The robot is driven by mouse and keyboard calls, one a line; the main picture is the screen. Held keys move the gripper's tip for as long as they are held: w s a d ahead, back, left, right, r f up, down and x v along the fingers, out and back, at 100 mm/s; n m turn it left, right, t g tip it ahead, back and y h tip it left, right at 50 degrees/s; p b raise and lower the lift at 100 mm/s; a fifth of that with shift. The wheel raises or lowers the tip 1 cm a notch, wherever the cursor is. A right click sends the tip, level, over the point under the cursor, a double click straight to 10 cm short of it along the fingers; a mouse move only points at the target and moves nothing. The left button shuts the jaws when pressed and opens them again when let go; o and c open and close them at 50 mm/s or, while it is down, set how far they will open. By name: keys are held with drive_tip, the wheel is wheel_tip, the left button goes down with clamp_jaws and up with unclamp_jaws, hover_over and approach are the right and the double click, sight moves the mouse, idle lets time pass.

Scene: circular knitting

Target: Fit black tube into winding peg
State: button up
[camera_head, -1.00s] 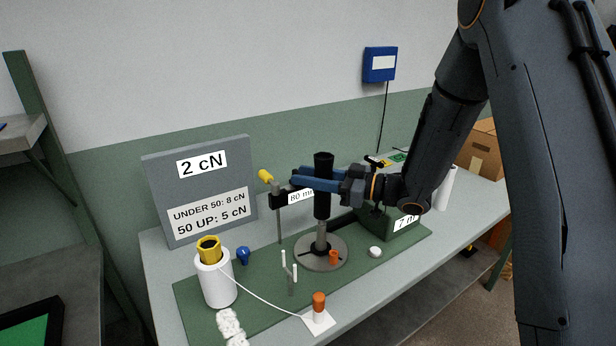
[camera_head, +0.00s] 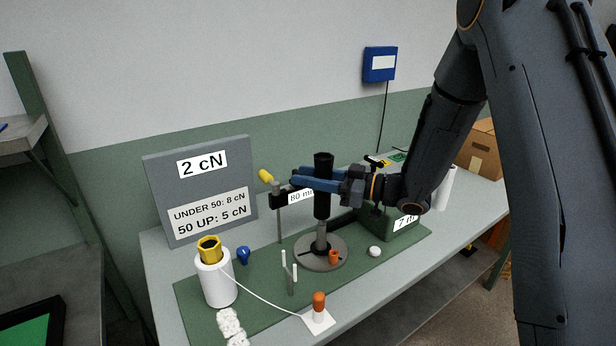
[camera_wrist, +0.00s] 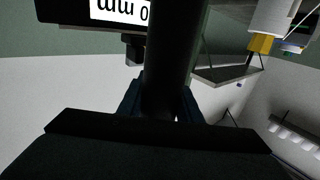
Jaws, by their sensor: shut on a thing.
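The black tube (camera_head: 323,200) stands upright in the head view, with my gripper (camera_head: 322,183) shut around its upper part. Its lower end is at the top of the grey winding peg (camera_head: 321,236), which rises from a round grey base (camera_head: 320,255). The tube looks in line with the peg, but I cannot tell whether its end is around the peg or just above it. In the wrist view the tube (camera_wrist: 170,55) runs down between the blue fingers (camera_wrist: 160,105), and its lower end is hidden.
An arm with an "80 mm" label (camera_head: 300,196) is close behind the tube. A white yarn cone with a yellow top (camera_head: 217,280), a small forked post (camera_head: 289,272), an orange-topped piece (camera_head: 319,302) and a green box (camera_head: 388,226) stand around the base. A grey sign board (camera_head: 200,190) is behind left.

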drive_tip(key=shift+f, duration=0.4)
drive_tip(key=shift+p, duration=0.35)
idle(3.9)
drive_tip(key=shift+f, duration=0.1)
drive_tip(key=shift+s+p, duration=0.2)
drive_tip(key=shift+p, duration=0.1)
idle(2.0)
drive_tip(key=shift+w+f+b, duration=0.1)
drive_tip(key=shift+f+b, duration=0.4)
drive_tip(key=shift+f, duration=0.25)
